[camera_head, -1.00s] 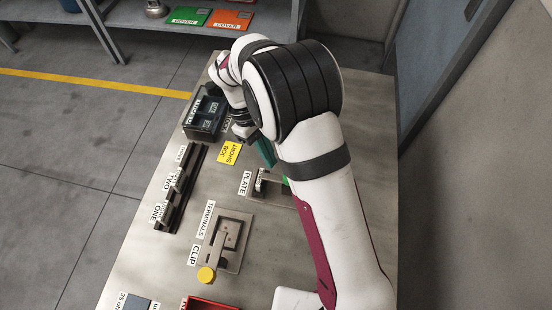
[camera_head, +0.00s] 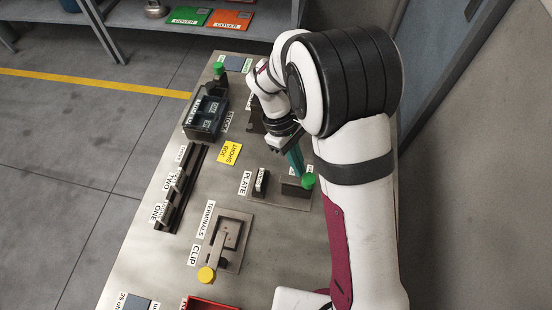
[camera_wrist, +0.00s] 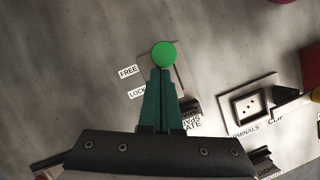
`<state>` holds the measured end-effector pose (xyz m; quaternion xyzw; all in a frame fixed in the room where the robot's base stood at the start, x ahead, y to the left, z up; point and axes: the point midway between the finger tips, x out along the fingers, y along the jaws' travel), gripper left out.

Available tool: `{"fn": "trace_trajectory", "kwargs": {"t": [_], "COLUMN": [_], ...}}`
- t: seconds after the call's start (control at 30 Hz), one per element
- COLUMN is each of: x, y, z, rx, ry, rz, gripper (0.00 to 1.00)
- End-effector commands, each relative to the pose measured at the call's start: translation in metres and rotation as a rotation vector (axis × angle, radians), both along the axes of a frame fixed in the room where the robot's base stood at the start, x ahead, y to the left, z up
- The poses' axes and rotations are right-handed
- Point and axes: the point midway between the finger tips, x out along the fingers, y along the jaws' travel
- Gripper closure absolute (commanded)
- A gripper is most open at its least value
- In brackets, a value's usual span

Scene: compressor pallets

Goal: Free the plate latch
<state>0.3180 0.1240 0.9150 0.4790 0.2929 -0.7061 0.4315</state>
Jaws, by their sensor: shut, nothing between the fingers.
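The plate latch shows as a round green knob (camera_head: 308,181) at the right of the plate fixture, by the PLATE label (camera_head: 245,183). In the wrist view the knob (camera_wrist: 164,54) is just beyond my fingertips, with FREE (camera_wrist: 128,72) and LOCK (camera_wrist: 137,93) labels to its left. My gripper (camera_head: 299,173) has teal fingers pointing down at the knob. In the wrist view my gripper (camera_wrist: 161,72) is shut and empty. I cannot tell whether the tips touch the knob. The latch arm under it is mostly hidden.
The clip fixture with its yellow knob (camera_head: 206,274) stands nearer the camera. A slotted rack (camera_head: 178,190) and a dark bin (camera_head: 205,115) stand to the left. Another green knob (camera_head: 218,69) is at the far end. A red tray (camera_head: 212,304) is at the near edge.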

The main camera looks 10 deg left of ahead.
Motion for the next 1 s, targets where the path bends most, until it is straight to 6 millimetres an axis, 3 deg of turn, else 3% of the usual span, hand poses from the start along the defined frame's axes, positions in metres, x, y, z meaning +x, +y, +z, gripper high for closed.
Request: {"fn": "trace_trajectory", "kwargs": {"t": [0.33, 0.53, 0.8, 1.0], "x": [0.002, 0.02, 0.03, 0.035], "y": [0.003, 0.039, 0.059, 0.067], "z": [0.0, -0.001, 0.063, 0.088], "rx": [-0.003, -0.001, 0.001, 0.0], "ry": [0.001, -0.001, -0.003, 0.0], "rz": [0.001, 0.004, 0.002, 0.001], "gripper": [1.0, 1.0, 1.0, 1.0]}}
